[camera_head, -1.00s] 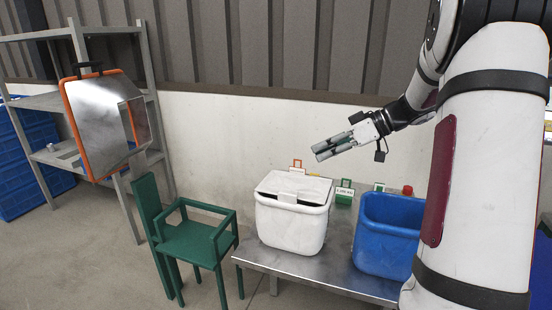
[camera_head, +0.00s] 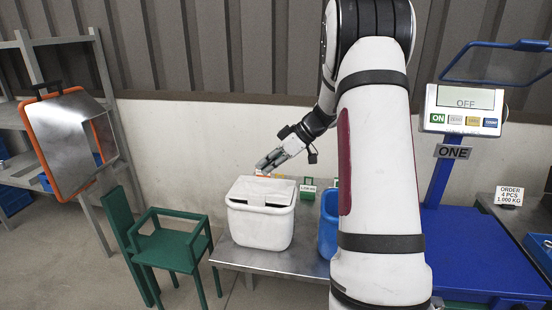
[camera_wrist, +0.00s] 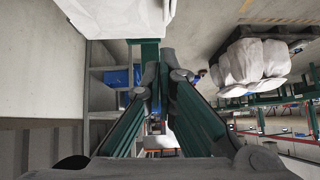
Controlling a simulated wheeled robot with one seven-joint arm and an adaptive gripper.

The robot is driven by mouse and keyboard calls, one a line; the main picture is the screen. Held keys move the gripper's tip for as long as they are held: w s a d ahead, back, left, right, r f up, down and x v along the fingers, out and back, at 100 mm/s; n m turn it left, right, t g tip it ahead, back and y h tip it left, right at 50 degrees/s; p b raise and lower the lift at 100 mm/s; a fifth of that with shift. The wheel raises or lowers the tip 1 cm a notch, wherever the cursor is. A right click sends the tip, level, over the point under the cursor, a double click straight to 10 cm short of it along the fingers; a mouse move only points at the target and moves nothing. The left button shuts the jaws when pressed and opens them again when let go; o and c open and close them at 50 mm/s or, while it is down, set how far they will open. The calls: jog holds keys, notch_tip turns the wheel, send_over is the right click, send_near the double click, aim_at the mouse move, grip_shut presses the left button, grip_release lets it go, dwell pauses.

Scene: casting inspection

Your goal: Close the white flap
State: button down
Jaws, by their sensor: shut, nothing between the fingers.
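The white bin (camera_head: 262,226) stands on a low metal table. Its white flap (camera_head: 265,187) lies over the top, with a small tab at the front edge. I cannot tell whether the flap sits fully flat. My gripper (camera_head: 262,165) is shut and empty, just above and behind the bin's back edge in the head view. I cannot tell whether it touches the flap. In the wrist view my gripper's fingers (camera_wrist: 160,78) point away from the camera, with a white shape (camera_wrist: 115,15) at the top that looks like the bin.
A blue bin (camera_head: 327,228) stands right of the white bin, partly behind my arm. A green chair (camera_head: 172,245) is at the left. Small tags (camera_head: 308,188) stand behind the bins. A blue scale (camera_head: 465,110) reading OFF stands at the right.

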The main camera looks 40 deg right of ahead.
aim_at(261, 191)
jog(key=f, duration=0.1)
jog(key=a+f, duration=0.1)
jog(key=f, duration=0.1)
jog(key=w+f, duration=0.1)
jog(key=shift+w+a+f, duration=0.1)
jog(key=shift+a+f, duration=0.1)
jog(key=shift+f, duration=0.75)
jog(key=f+b, duration=0.2)
jog(key=b, duration=0.1)
jog(key=shift+a, duration=0.2)
jog(key=shift+s+a+f+b, duration=0.1)
jog(key=shift+s+f+b, duration=0.05)
jog(key=shift+s+b, duration=0.2)
jog(key=shift+f, duration=0.1)
